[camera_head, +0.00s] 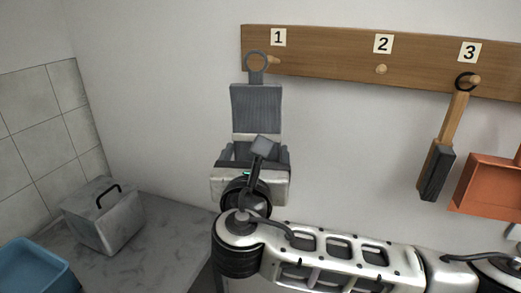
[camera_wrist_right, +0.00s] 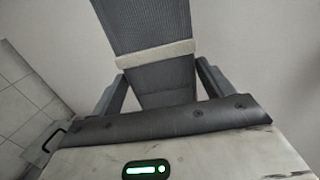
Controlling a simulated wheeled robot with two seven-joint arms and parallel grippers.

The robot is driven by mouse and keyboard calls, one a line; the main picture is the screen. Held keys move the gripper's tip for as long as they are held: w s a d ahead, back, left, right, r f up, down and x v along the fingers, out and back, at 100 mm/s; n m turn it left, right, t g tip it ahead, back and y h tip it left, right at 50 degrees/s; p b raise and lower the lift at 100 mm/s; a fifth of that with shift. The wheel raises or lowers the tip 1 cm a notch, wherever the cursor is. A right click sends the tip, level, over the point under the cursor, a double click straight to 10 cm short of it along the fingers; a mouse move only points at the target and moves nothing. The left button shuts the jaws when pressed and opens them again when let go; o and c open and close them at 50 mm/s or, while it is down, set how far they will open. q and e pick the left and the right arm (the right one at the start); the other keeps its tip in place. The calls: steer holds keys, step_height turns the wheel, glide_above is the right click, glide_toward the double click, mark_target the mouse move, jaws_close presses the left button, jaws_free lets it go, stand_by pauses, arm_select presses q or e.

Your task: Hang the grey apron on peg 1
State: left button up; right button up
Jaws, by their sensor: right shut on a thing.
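Peg 1 (camera_head: 275,60) sticks out of the wooden rail below label 1. The ring is at about peg height, at the peg's left in the picture. My left gripper is out of view.
The wooden rail (camera_head: 330,52) also bears an empty peg 2 (camera_head: 381,69) and peg 3 (camera_head: 475,80), with a wooden-handled brush (camera_head: 446,140) hanging there. An orange dustpan (camera_head: 490,184) is at the right. A grey box (camera_head: 103,218) and blue bin (camera_head: 35,268) stand lower left.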

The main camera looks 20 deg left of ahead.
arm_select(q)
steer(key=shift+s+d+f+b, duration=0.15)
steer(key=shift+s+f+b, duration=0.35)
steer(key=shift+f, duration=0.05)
arm_select(e)
steer(key=w+f, duration=0.1)
steer(key=w, duration=0.8)
steer(key=shift+w+d+f, duration=0.2)
steer(key=shift+f, duration=0.1)
stand_by(0.7)
steer(key=o, duration=1.1)
steer(key=shift+f, duration=0.1)
